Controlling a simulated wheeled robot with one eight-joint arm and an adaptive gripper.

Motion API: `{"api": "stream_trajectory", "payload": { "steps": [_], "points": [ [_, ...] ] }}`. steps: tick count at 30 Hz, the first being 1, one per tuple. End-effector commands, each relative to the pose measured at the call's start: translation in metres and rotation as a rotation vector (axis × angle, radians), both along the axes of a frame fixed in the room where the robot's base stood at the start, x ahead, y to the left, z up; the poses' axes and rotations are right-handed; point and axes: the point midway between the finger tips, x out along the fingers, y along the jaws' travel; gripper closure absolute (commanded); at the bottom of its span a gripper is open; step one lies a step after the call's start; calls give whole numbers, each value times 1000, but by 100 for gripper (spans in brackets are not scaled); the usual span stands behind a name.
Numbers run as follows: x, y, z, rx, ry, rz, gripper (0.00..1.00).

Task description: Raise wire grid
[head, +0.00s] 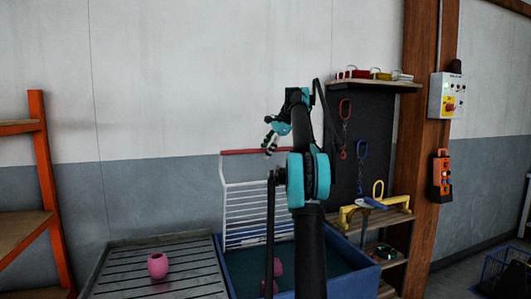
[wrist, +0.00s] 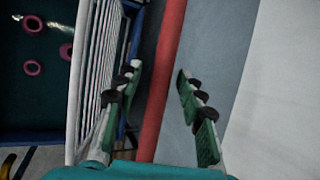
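The white wire grid (head: 247,215) stands raised at the back of the blue tub (head: 352,284), leaning slightly. A red bar (head: 240,152) runs along its top edge. In the wrist view the grid (wrist: 98,62) is at the left and the red bar (wrist: 163,75) runs lengthwise between my fingers. My gripper (wrist: 158,76) is open, with a finger on each side of the bar and gaps visible. In the head view my gripper (head: 271,136) is just above the bar's right end. I cannot tell how deep the bar sits between the fingers.
A slatted table (head: 125,262) with a pink pot (head: 157,266) adjoins the tub at left. Pink rings (wrist: 33,68) lie in the tub. An orange rack (head: 47,185) stands far left. A dark tool board (head: 362,140) and shelf (head: 375,84) are close right of my arm.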

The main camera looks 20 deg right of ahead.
Motion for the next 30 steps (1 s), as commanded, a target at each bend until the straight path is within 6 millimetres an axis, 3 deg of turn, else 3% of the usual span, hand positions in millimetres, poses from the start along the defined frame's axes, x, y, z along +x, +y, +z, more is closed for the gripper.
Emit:
{"api": "stream_trajectory", "payload": {
  "steps": [13,25,30],
  "points": [
    [-13,-16,33,0,0,-1,61],
    [-33,-36,36,0,0,-2,61],
    [-58,-66,36,0,0,-6,61]
  ]
}}
